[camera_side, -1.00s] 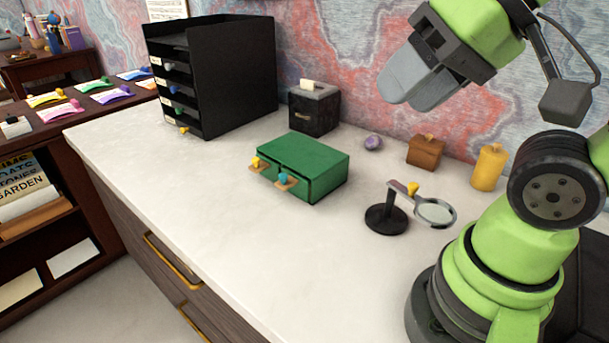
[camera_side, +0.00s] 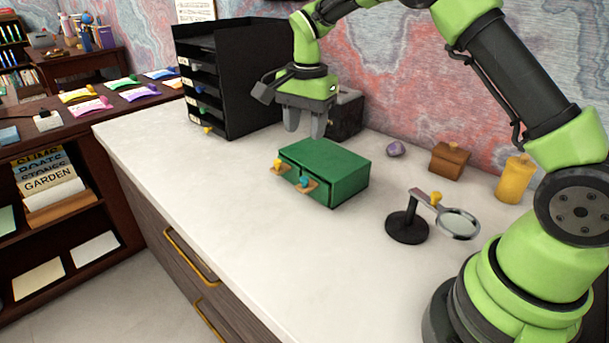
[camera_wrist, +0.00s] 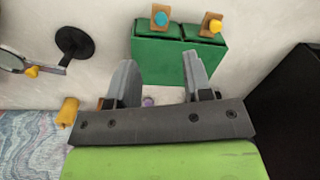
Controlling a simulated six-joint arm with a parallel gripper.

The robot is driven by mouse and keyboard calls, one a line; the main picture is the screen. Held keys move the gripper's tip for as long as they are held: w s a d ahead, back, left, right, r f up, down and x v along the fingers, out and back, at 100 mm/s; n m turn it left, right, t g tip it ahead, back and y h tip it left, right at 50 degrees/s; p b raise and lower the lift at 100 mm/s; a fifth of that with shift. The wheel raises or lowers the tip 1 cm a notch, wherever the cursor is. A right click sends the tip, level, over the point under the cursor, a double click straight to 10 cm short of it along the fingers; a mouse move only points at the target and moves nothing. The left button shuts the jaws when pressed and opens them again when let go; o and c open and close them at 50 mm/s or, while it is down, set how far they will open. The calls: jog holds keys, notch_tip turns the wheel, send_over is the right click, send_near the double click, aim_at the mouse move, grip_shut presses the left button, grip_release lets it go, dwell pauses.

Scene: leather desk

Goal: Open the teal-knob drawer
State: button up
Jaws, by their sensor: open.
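A small green drawer box (camera_side: 345,178) stands on the pale desktop, with two drawers on its front. The teal knob (camera_side: 304,182) is on the right drawer in the side view, on a tan plate. The yellow knob (camera_side: 278,164) is on the left drawer. In the wrist view the teal knob (camera_wrist: 160,18) is at top centre and the yellow knob (camera_wrist: 214,26) is to its right. My gripper (camera_side: 305,130) points down, behind and above the box in the side view. Its fingers are apart and empty, and it touches neither knob. Both drawers look shut.
A black tray tower (camera_side: 240,85) and a dark box (camera_side: 346,115) stand behind and left. A magnifier on a stand (camera_side: 406,226) is to the right. A purple ball (camera_side: 395,149), brown box (camera_side: 449,160) and yellow cylinder (camera_side: 515,180) line the wall. The desktop before the drawers is clear.

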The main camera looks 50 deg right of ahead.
aim_at(304, 177)
jog(key=shift+m, duration=0.4)
jog(key=f, duration=1.2)
jog(key=shift+w+d, duration=0.2)
jog(key=shift+w, duration=0.15)
